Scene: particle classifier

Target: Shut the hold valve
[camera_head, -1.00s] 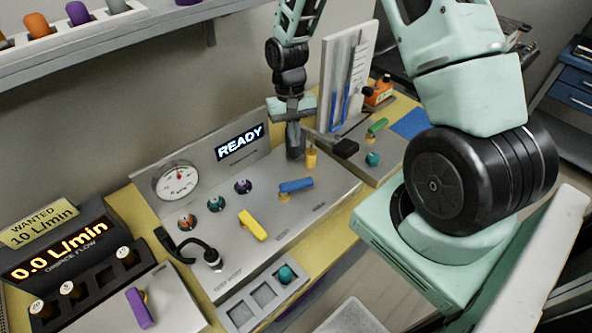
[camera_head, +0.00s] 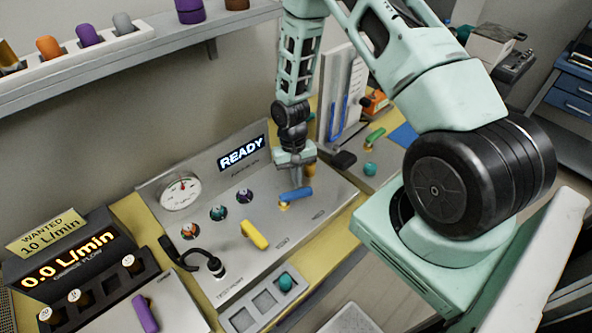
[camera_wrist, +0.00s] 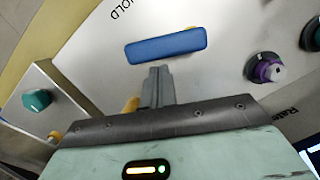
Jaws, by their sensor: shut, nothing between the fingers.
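The hold valve's blue lever (camera_head: 296,194) is on the sloped grey panel, and it also shows in the wrist view as a long blue bar (camera_wrist: 166,48) beside lettering that reads "OLD". A bit of yellow shows at its pivot. My gripper (camera_head: 298,180) points down just behind the blue lever, shut and empty. In the wrist view my shut fingers (camera_wrist: 157,72) end right beside the lever's long side, near its middle. I cannot tell whether they touch it.
A yellow lever (camera_head: 254,235) sits to the left on the panel, with small knobs (camera_head: 218,212) and a gauge (camera_head: 180,191) behind. A black hose (camera_head: 195,250) curves at the left. A lit sign (camera_head: 242,153) reads READY. A blue-marked stand (camera_head: 343,98) rises behind right.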

